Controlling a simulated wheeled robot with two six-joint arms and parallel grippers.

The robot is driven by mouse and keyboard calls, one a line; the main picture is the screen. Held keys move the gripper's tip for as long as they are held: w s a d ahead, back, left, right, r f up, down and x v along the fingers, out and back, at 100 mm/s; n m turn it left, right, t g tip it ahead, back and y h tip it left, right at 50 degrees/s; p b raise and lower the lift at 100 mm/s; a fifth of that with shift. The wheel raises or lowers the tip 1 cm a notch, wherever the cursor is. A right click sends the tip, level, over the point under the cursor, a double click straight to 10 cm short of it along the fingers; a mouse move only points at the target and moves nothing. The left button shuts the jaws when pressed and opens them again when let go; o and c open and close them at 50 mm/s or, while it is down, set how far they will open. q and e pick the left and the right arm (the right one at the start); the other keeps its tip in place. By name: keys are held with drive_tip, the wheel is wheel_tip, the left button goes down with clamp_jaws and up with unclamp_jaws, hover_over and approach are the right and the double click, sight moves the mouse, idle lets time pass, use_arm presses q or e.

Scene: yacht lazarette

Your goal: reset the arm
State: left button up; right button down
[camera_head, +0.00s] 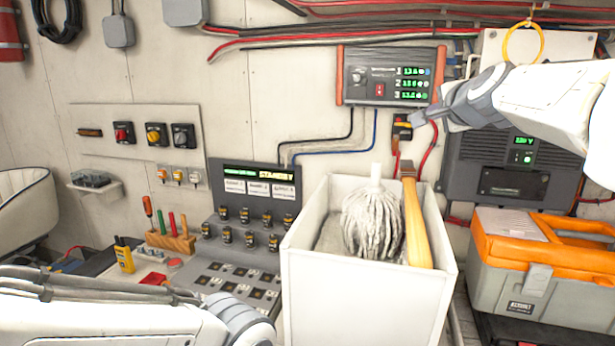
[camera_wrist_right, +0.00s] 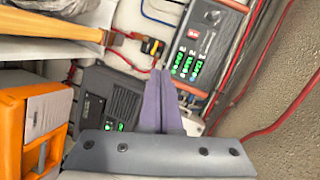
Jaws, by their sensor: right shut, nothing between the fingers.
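My right arm comes in from the right in the head view. Its gripper (camera_head: 418,119) is in front of the wall, just below the charger panel, near a small black and orange switch (camera_head: 402,127). In the right wrist view the right gripper's fingers (camera_wrist_right: 160,75) are together with nothing between them. I cannot tell from the head view whether the fingertips touch the switch. My left arm crosses the lower left of the head view. Its gripper is not in view.
A white bin (camera_head: 365,300) holding a mop (camera_head: 372,220) and a wooden-handled tool (camera_head: 415,215) stands in the middle. An orange and grey toolbox (camera_head: 560,285) sits at right. A control console (camera_head: 235,285) and a rack of screwdrivers (camera_head: 172,240) are at left. Cables run along the wall.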

drive_tip(key=s+a+f+n+g+y+b, duration=0.15)
drive_tip(key=s+a+f+n+g, duration=0.25)
drive_tip(key=s+a+f+n, duration=0.55)
drive_tip(key=s+a+f+n+g+y, duration=0.35)
drive_tip(key=s+a+f, duration=0.25)
drive_tip(key=a+f, duration=0.7)
drive_tip(key=s+d+f+n+g+h+b, duration=0.1)
drive_tip(key=s+f+n+g, duration=0.3)
drive_tip(key=s+f, duration=0.4)
drive_tip(key=s+d+f+n+g+h, duration=0.1)
drive_tip(key=s+f+n, duration=0.5)
drive_tip(key=s, duration=1)
wheel_tip(320, 180, down, 3)
drive_tip(key=g+h, duration=0.1)
drive_tip(key=g, duration=0.1)
drive_tip(key=shift+s+g+b, duration=0.25)
drive_tip(key=shift+g+b, duration=0.1)
drive_tip(key=shift+b, duration=0.05)
drive_tip(key=shift+f, duration=0.1)
